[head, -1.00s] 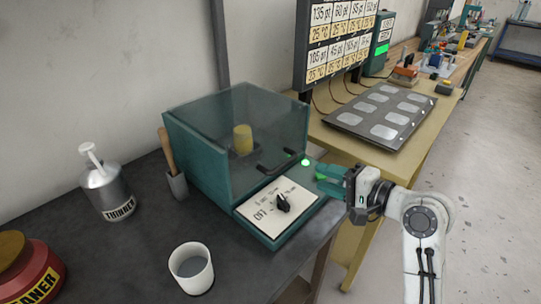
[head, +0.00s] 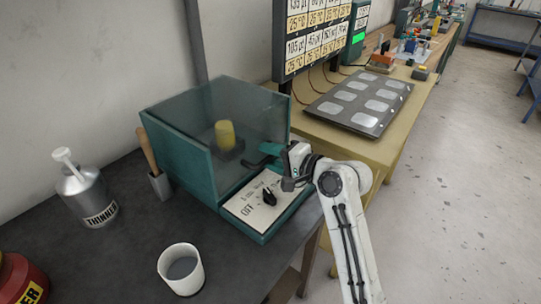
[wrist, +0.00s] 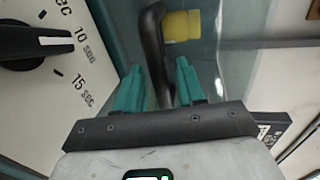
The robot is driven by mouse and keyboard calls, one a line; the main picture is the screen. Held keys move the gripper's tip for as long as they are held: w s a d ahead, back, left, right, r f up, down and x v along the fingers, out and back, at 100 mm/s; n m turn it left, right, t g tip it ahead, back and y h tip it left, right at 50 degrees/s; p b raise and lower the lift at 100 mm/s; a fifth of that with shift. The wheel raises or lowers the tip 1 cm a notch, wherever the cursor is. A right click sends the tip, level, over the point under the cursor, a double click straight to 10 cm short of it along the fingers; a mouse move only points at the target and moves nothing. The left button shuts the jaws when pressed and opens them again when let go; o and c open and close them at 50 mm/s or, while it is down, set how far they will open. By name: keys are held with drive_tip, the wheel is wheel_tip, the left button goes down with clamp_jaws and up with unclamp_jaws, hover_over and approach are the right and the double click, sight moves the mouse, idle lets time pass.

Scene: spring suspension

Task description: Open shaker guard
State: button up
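The shaker (head: 186,186) is a teal box with a clear, see-through guard (head: 190,135) over it, and the guard is down. A yellow container (head: 225,134) stands inside, and it also shows in the wrist view (wrist: 182,25). The guard's black bar handle (wrist: 154,48) runs between the two teal fingers of my gripper (wrist: 158,82) in the wrist view. In the head view my gripper (head: 262,156) is at the guard's front and hides most of the handle.
The timer panel with a black knob (head: 269,196) is just below my gripper. A tray of pale plates (head: 358,104) lies on the table behind.

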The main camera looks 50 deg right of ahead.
drive_tip(key=shift+w, duration=0.1)
clamp_jaws()
idle(0.3)
